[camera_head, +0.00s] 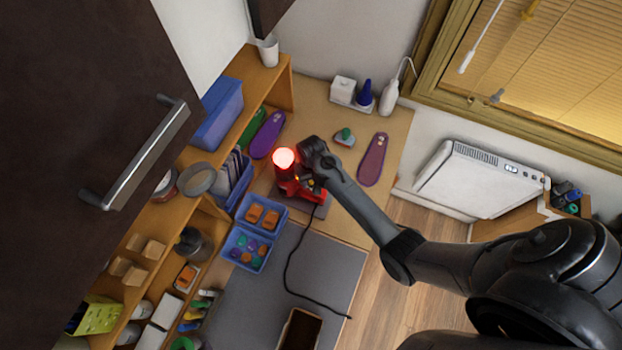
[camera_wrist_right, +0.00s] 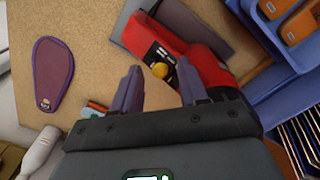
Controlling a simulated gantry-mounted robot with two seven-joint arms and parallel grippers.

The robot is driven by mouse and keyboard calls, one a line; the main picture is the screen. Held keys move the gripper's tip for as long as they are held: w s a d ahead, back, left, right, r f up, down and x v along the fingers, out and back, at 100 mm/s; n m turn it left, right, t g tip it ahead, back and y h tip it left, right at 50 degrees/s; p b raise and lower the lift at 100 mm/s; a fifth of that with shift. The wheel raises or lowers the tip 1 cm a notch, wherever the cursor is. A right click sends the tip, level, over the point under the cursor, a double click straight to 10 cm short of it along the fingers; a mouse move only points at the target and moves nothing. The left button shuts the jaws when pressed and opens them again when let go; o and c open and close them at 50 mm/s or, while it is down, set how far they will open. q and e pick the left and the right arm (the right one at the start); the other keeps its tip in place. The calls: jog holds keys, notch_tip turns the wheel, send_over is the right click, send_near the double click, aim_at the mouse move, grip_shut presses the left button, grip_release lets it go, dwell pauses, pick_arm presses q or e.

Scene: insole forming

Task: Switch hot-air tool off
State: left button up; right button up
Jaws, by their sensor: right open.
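The red hot-air tool (camera_head: 312,194) stands on a dark mat at the wooden workbench, and its round top glows bright red (camera_head: 283,157). In the right wrist view the tool (camera_wrist_right: 150,35) shows a black panel with small marks and a yellow knob (camera_wrist_right: 160,70). My right gripper (camera_head: 308,167) is beside and above the tool. In the wrist view its fingers (camera_wrist_right: 158,86) are open and empty, with the knob just beyond the gap between them. I cannot tell whether they touch the tool. My left gripper is in neither view.
A black cable (camera_head: 287,275) runs from the tool across the grey mat (camera_head: 255,305). Blue bins (camera_head: 262,213) with orange pieces stand left of the tool. A maroon insole (camera_head: 373,160) lies right of my gripper; a purple insole (camera_head: 267,135) lies behind.

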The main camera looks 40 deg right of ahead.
jog(key=shift+f, duration=0.1)
jog(key=shift+c, duration=0.3)
grip_shut()
